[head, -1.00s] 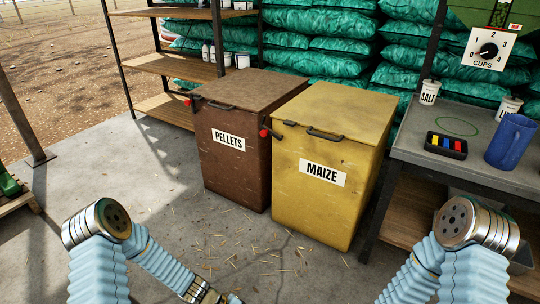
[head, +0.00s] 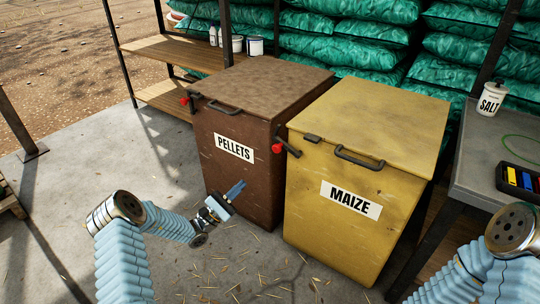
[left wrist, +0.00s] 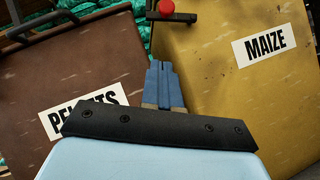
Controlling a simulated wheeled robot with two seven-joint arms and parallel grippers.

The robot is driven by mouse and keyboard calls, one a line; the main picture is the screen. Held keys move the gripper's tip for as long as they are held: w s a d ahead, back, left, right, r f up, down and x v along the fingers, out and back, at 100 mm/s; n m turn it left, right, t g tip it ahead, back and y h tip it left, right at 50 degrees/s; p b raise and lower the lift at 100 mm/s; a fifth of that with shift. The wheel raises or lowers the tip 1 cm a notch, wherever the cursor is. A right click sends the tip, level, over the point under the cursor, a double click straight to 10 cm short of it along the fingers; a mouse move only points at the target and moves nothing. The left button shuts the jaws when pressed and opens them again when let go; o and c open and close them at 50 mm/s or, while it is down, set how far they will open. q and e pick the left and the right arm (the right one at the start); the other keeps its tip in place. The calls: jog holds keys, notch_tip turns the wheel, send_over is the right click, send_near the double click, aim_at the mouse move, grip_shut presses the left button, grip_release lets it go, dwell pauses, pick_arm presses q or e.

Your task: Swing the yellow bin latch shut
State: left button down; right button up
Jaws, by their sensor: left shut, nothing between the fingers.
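The yellow bin (head: 330,230), labelled MAIZE, stands with its lid down. Its latch (head: 288,149) is a dark lever with a red knob, sticking out to the left at the bin's upper left front corner. The latch knob also shows at the top of the left wrist view (left wrist: 166,7). My left gripper (head: 237,188) is shut and empty, in front of the brown bin, lower and left of the latch and apart from it. In the left wrist view its blue fingers (left wrist: 161,72) point up toward the knob. My right gripper is out of view.
The brown PELLETS bin (head: 240,180) stands close at the left, with its own red-knobbed latch (head: 186,100). A grey table (head: 480,180) with a salt pot (head: 490,99) and a dark tray (head: 515,181) is at the right. The floor in front is clear apart from straw.

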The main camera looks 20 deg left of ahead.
aim_at(274, 149)
pick_arm(q)
jog(key=shift+d, duration=0.1)
jog(key=s+r+x, duration=0.2)
jog(key=x, duration=1)
jog(key=shift+w+d+p, duration=0.2)
jog(key=shift+d+p, duration=0.25)
jog(key=shift+d, duration=0.05)
jog(key=shift+r+m+g+h, duration=0.65)
jog(key=shift+m+g, duration=0.25)
jog(key=shift+m, duration=0.4)
jog(key=shift+s+d+r+m+g+y+b, duration=0.25)
jog(key=shift+d+r+m+g+y+b, duration=0.35)
jog(key=shift+r+m+g+b, duration=1.2)
jog(key=shift+s+d+r+m+g+y+b, duration=0.3)
jog(key=shift+d+r+m+g+b, duration=0.5)
jog(key=shift+m, duration=1.95)
jog(key=shift+s+d+r+m+g+y+b, duration=0.15)
jog(key=shift+d+r+m+g+y+b, duration=0.4)
jog(key=shift+r+m+g+b, duration=1.2)
jog(key=shift+f+m+t+p, duration=0.35)
jog(key=shift+f+m+p, duration=0.15)
jog(key=shift+f+p, duration=0.15)
